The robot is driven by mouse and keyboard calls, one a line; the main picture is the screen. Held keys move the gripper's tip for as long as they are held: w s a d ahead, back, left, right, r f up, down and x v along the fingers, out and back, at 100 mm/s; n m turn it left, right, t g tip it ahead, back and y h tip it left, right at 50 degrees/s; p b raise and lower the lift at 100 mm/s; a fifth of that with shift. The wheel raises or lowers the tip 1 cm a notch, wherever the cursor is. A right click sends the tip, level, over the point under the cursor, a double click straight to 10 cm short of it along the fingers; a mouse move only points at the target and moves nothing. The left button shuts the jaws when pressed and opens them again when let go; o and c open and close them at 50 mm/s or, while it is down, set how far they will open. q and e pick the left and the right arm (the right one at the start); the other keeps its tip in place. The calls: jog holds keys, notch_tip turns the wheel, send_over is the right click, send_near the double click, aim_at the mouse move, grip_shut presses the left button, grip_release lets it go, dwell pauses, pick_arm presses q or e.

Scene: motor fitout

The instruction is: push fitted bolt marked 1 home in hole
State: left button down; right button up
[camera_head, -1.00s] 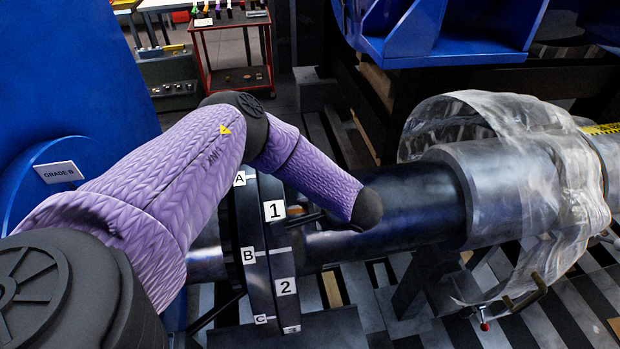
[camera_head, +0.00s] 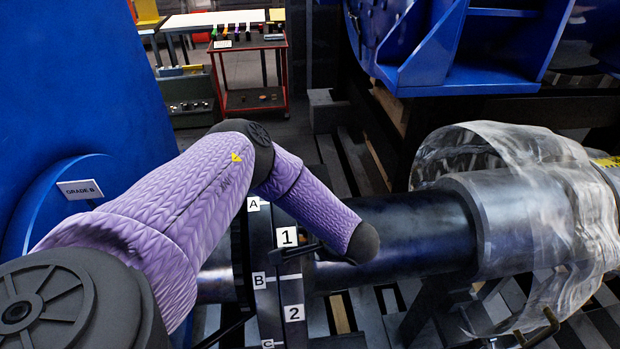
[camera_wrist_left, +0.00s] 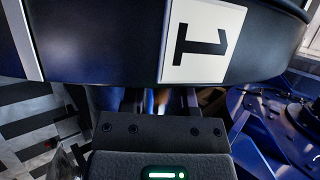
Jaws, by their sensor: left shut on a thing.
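The dark flange (camera_head: 262,300) on the shaft carries white labels. Label 1 (camera_head: 287,237) is on its rim, with label 2 (camera_head: 294,313) below. In the left wrist view the rim and label 1 (camera_wrist_left: 205,42) fill the top. My left gripper (camera_head: 308,248) is at the flange's right face beside label 1, mostly hidden behind my purple arm and dark wrist. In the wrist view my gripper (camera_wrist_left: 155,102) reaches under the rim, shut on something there. The bolt marked 1 and its hole are not clearly visible; the rim hides them. My right gripper is not in view.
A dark shaft (camera_head: 415,232) runs right from the flange into a grey cylinder (camera_head: 500,215) draped in clear plastic (camera_head: 575,220). A blue housing with a GRADE B sign (camera_head: 80,189) stands left. A red trolley (camera_head: 252,98) stands at the back.

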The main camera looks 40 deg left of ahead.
pick_arm(q)
jog(key=shift+a, duration=0.1)
jog(key=shift+c, duration=1.7)
grip_release()
jog(key=shift+s, duration=0.1)
jog(key=shift+o, duration=0.2)
jog(key=shift+s+f, duration=0.1)
jog(key=w+v, duration=0.1)
jog(key=v, duration=0.9)
jog(key=shift+s, duration=0.4)
